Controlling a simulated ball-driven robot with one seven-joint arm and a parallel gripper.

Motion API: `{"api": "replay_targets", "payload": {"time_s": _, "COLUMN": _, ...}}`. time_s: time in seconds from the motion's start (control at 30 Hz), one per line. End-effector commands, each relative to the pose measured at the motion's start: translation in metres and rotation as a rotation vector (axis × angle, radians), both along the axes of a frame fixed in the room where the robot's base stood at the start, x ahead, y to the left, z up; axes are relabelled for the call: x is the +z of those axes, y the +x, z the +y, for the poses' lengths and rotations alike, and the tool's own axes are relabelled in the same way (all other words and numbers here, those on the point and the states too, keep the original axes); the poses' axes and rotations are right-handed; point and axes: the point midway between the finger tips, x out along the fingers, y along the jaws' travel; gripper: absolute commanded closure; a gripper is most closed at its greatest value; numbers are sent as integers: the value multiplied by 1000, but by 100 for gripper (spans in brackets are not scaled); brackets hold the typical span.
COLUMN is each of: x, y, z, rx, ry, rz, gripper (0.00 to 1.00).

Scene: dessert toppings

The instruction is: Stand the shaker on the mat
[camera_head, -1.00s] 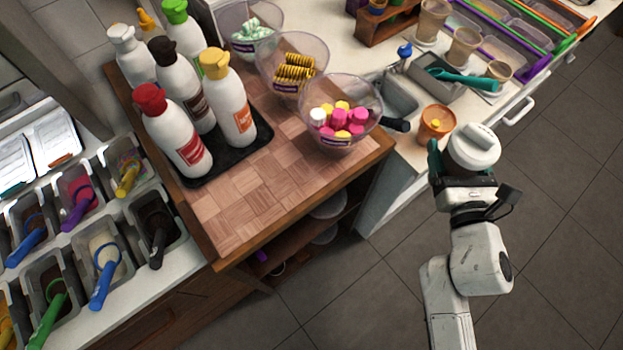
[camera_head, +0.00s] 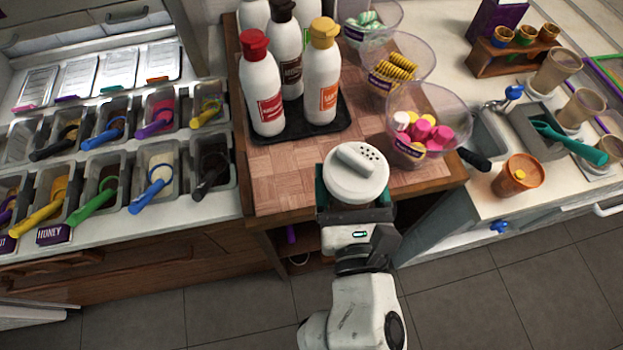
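The shaker (camera_head: 357,168) has a round white lid with small holes and a raised bar. It is seen from above, and its body is mostly hidden under the lid. My gripper (camera_head: 354,193) has teal fingers on both sides of the shaker and is shut on it. The shaker shows over the front part of the brown checkered wooden top; its height above that cannot be told. A black mat (camera_head: 344,112) lies on this top behind and left of the shaker. Several capped bottles stand on the mat, including a red-capped one (camera_head: 262,88) and a yellow-capped one (camera_head: 322,80).
A clear bowl of pink and yellow pieces (camera_head: 427,122) stands right of the shaker, with two more bowls behind. Topping bins with coloured scoops (camera_head: 155,178) fill the left counter. An orange cup (camera_head: 518,176) stands at right. The checkered top (camera_head: 285,180) is clear in front of the mat.

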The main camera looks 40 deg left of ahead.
Motion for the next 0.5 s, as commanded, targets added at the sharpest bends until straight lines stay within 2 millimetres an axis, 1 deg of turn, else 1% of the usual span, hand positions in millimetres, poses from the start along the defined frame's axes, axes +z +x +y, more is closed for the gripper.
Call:
{"api": "replay_targets", "payload": {"time_s": 0.03, "x": 7, "y": -17, "z": 15, "rx": 33, "ry": 6, "rz": 0, "gripper": 64}}
{"api": "replay_targets", "payload": {"time_s": 0.1, "x": 14, "y": -38, "z": 32, "rx": 70, "ry": 7, "rz": 3, "gripper": 64}}
{"api": "replay_targets", "payload": {"time_s": 0.2, "x": 23, "y": -63, "z": 48, "rx": 111, "ry": 6, "rz": 9, "gripper": 64}}
{"api": "replay_targets", "payload": {"time_s": 0.3, "x": 29, "y": -81, "z": 59, "rx": 141, "ry": 7, "rz": 14, "gripper": 64}}
{"api": "replay_targets", "payload": {"time_s": 0.4, "x": 32, "y": -88, "z": 64, "rx": 156, "ry": 6, "rz": 16, "gripper": 64}}
{"api": "replay_targets", "payload": {"time_s": 0.47, "x": 31, "y": -87, "z": 68, "rx": 160, "ry": 6, "rz": 16, "gripper": 64}}
{"api": "replay_targets", "payload": {"time_s": 0.5, "x": 29, "y": -83, "z": 71, "rx": 160, "ry": 5, "rz": 17, "gripper": 64}}
